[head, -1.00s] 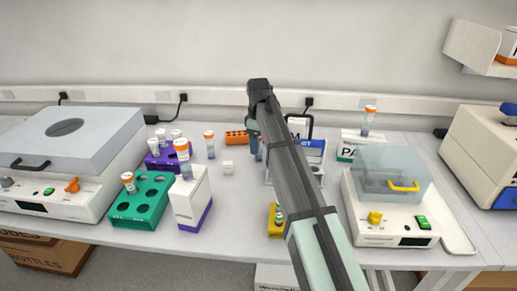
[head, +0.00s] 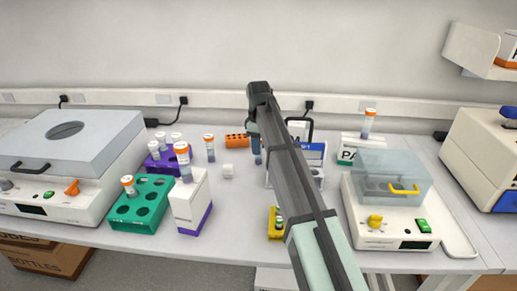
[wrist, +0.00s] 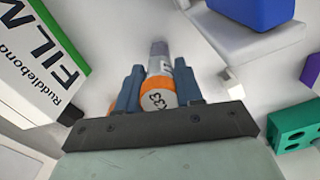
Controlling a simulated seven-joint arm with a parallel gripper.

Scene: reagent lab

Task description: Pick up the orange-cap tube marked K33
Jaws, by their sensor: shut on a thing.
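An orange-cap tube (wrist: 158,98) marked K33 is between the two blue fingers of my gripper (wrist: 158,92) in the wrist view. Its white cap top faces the camera, and its clear body extends away from it. The fingers are shut on the tube, one on each side. In the head view my gripper (head: 256,148) is over the back of the bench, partly hidden by my arm. The held tube cannot be made out clearly there.
Other orange-cap tubes stand on a white box (head: 190,203), at a green rack (head: 118,212) and near the back (head: 209,143). An orange rack (head: 237,140) lies beside my gripper. A yellow rack (head: 276,226) and a clear-lidded machine (head: 392,228) are right.

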